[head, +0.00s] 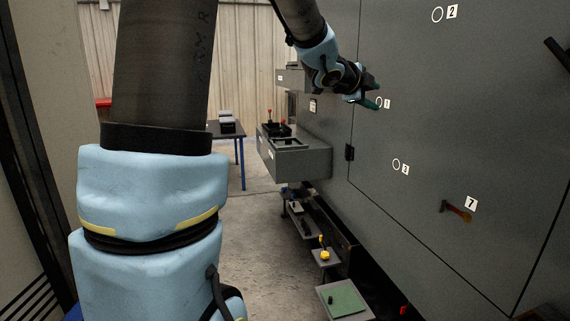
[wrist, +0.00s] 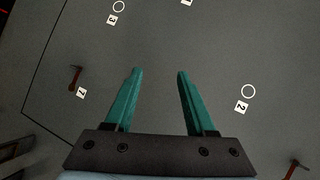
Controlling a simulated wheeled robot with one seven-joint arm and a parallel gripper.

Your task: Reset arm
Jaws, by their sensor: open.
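My gripper (wrist: 159,75) is open and empty in the wrist view, its two teal fingers apart with the grey enclosure panel (wrist: 200,35) behind them. In the head view my gripper (head: 372,102) is at the upper middle, close to the panel (head: 420,120) by the label 1 and its white ring. I cannot tell whether it touches the panel. My arm comes down from the top of the head view to it. A large blue and dark link of mine covers much of the left side there.
A reddish handle (head: 456,210) sits by label 7 on the panel. White rings mark labels 2 (head: 437,14) and 3 (head: 396,164). Grey boxes (head: 300,160) and low shelves (head: 343,300) jut out left of the panel. A blue-legged table (head: 238,130) stands behind. Concrete floor between is open.

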